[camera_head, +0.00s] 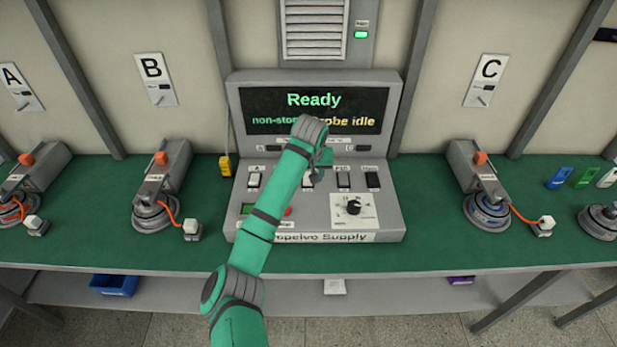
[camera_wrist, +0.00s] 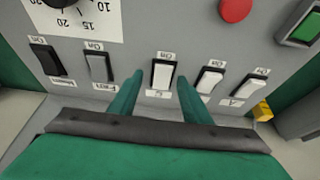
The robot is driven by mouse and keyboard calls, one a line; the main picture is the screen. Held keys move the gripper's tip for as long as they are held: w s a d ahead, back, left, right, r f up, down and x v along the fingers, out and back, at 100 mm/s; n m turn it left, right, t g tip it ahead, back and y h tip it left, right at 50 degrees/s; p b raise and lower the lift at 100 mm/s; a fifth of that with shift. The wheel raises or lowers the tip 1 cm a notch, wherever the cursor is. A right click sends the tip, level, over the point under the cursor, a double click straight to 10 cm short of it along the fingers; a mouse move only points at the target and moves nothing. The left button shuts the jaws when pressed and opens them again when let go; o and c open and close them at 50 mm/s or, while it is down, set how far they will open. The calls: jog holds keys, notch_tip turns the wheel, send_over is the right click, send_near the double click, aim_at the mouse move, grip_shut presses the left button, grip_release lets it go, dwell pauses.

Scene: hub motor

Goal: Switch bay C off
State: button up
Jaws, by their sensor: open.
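The supply console (camera_head: 388,215) stands mid-bench with a row of rocker switches. In the wrist view, the row appears upside down. Its middle white switch (camera_wrist: 163,75), apparently labelled C, lies between the fingertips of my open gripper (camera_wrist: 160,85). One finger is on each side, and contact cannot be told. In the head view my gripper (camera_head: 318,172) and arm largely hide this switch. Bay C has a sign (camera_head: 487,80) on the wall and a hub motor (camera_head: 486,210) below it. The console screen (camera_head: 265,105) reads "Ready" and "Probe idle"; my arm covers part.
A white switch (camera_wrist: 98,67) and a black switch (camera_wrist: 45,58) flank the middle one on one side. Two more white switches (camera_wrist: 208,82) (camera_wrist: 247,89) are on the other. A red button (camera_wrist: 236,9) and a dial (camera_head: 354,207) are close by.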

aim_at(308, 179)
jog(key=shift+w+f, duration=0.2)
jog(key=shift+f, duration=0.35)
jog(key=shift+w+a+f, duration=0.15)
jog(key=shift+a+f, duration=0.25)
jog(key=shift+f, duration=0.1)
jog(key=shift+d, duration=0.15)
jog(key=c, duration=1.1)
jog(key=shift+o, duration=0.2)
jog(key=shift+w+r+g, duration=0.2)
jog(key=shift+w+g, duration=0.1)
jog(key=shift+g, duration=0.1)
jog(key=shift+w+r+g, duration=0.15)
jog(key=shift+w+g, duration=0.25)
jog(key=shift+g, duration=0.8)
